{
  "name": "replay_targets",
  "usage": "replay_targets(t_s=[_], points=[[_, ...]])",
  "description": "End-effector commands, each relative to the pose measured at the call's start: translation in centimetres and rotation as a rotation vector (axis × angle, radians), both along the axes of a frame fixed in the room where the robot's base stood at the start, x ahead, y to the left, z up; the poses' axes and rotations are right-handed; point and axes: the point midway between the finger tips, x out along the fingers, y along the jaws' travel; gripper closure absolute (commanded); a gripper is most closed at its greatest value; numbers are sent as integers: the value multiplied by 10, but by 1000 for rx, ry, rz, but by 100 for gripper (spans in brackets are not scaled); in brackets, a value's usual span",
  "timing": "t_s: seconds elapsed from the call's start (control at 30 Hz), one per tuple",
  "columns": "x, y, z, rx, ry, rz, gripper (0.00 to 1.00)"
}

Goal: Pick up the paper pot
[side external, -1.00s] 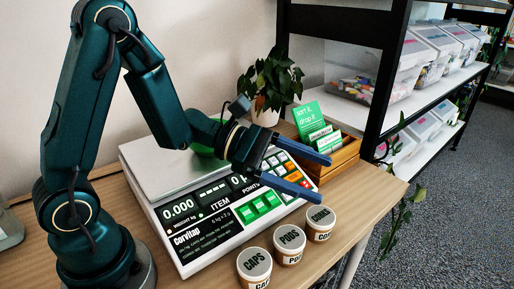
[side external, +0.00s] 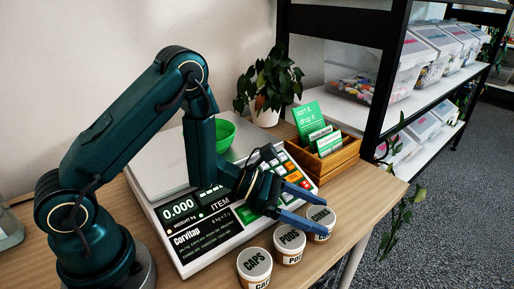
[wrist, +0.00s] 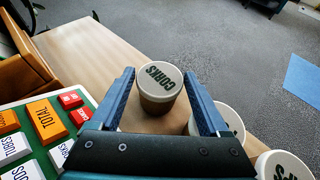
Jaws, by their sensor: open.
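Three small paper pots with white lettered lids stand in a row at the table's front edge: CAPS (side external: 254,263), PODS (side external: 290,240) and CORKS (side external: 322,216). My gripper (side external: 319,212) is open and tilted down over the CORKS pot. In the wrist view the CORKS pot (wrist: 158,85) stands upright between the two spread fingers, with no clear contact. There the PODS pot (wrist: 232,120) is partly hidden behind the right finger, and the CAPS pot (wrist: 281,166) is cut off at the corner.
A counter scale (side external: 185,248) with coloured keys fills the table beside the pots, with a green bowl (side external: 225,133) on its plate. A wooden card box (side external: 338,160) and a potted plant (side external: 268,84) stand behind. The table edge (side external: 372,222) is close to the pots.

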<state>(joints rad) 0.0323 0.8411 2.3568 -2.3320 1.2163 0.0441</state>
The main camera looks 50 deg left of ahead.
Motion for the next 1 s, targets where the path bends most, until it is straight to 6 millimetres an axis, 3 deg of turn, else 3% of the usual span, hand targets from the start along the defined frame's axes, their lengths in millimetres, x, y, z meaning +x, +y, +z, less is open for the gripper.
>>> replay_targets(t_s=[0.23, 0.4, 0.43, 0.77, 1.0], points=[[0, -1, 0, 0, 0, 0, 21], [0, -1, 0, 0, 0, 0, 86], [1, -1, 0, -1, -1, 0, 90], [1, -1, 3, -1, -3, -1, 90], [1, -1, 23, -1, -6, -1, 90]])
